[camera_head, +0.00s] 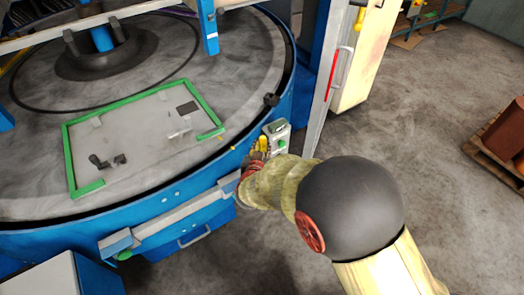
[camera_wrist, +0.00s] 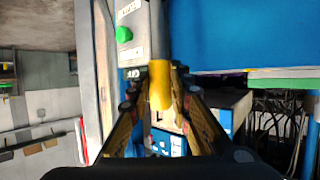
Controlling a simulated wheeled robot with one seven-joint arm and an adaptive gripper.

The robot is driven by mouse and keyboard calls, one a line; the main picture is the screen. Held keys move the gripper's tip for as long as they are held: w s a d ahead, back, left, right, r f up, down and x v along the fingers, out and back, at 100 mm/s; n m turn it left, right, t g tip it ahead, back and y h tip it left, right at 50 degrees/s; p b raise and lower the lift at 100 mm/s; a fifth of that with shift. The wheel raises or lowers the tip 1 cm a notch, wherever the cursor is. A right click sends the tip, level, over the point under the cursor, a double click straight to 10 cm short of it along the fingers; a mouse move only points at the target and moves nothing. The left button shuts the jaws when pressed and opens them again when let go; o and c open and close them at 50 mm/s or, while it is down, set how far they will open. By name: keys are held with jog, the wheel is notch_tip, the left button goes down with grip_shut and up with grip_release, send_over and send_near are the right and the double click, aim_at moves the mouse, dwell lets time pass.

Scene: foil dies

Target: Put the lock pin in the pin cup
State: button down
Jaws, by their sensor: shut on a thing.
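A yellow cylindrical piece, which looks like the lock pin (camera_wrist: 160,85), stands between my fingers in the wrist view. It also shows as a small yellow shape in the head view (camera_head: 262,143). My gripper (camera_wrist: 165,108) is shut on it, with a finger on either side. The piece is right against the edge of a grey control box (camera_wrist: 134,35) with a green button. I cannot tell whether it touches the box or sits in it. In the head view my wrist hides most of my fingers. I cannot make out the pin cup for certain.
A round grey table (camera_head: 235,85) with a blue rim fills the left of the head view. A green frame (camera_head: 68,150) with small dark and grey parts lies on it. A blue post and white panel rise behind the control box. Open floor lies at right, before a pallet (camera_head: 490,150).

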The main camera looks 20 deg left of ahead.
jog(key=shift+f, duration=0.45)
jog(key=shift+f, duration=0.15)
jog(key=c, duration=1.6)
grip_release()
jog(key=shift+c, duration=0.2)
jog(key=shift+s+r, duration=0.1)
jog(key=shift+r, duration=0.1)
jog(key=p+v, duration=0.2)
jog(key=v, duration=0.9)
jog(key=shift+s+p, duration=0.4)
